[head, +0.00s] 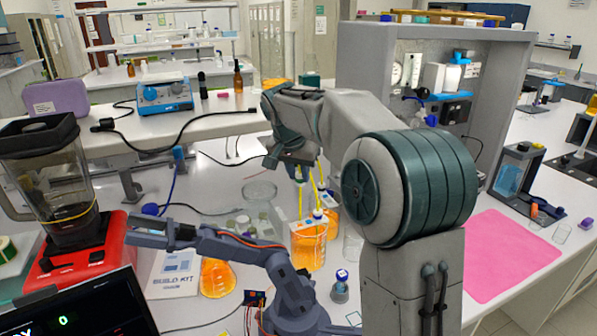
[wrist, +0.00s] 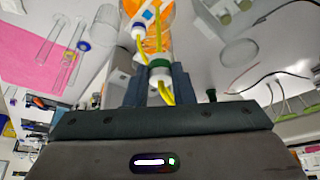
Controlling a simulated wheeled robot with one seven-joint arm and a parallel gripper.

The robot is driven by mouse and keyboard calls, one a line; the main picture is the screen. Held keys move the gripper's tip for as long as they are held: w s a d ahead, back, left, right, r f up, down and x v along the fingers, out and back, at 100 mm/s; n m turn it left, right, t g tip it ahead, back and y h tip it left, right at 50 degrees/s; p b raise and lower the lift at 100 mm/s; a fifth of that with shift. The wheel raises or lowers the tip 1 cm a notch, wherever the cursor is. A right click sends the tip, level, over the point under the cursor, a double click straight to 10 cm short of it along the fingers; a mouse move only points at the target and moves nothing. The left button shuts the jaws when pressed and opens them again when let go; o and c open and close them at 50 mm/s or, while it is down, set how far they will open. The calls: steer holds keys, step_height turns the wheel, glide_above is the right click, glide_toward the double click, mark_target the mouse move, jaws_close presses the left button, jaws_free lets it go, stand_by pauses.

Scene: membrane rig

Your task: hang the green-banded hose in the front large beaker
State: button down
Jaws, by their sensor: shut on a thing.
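My gripper (wrist: 158,84) is shut on the green-banded hose (wrist: 159,66), a yellow tube with a white collar and green band between the fingers. In the head view my gripper (head: 299,172) points down above the front large beaker (head: 308,248), which holds orange liquid. The held yellow hose (head: 300,200) hangs down toward that beaker; I cannot tell whether its lower end is inside. Another yellow hose with a blue-and-white collar (head: 318,213) stands at the beaker's right side. The beaker also shows in the wrist view (wrist: 153,42), beyond the fingers.
A clear dish (head: 259,190) lies behind. A red-based blender (head: 70,255) is far left.

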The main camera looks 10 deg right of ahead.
mark_target(298, 185)
steer(key=shift+a+r+p, duration=0.1)
steer(key=shift+r+p, duration=0.05)
steer(key=shift+p, duration=0.9)
steer(key=shift+s+p, duration=0.1)
steer(key=shift+p, duration=0.4)
steer(key=shift+f, duration=0.3)
steer(key=shift+f+p, duration=0.3)
steer(key=shift+f, duration=1.45)
steer(key=shift+f+b, duration=2.75)
steer(key=shift+f, duration=1.8)
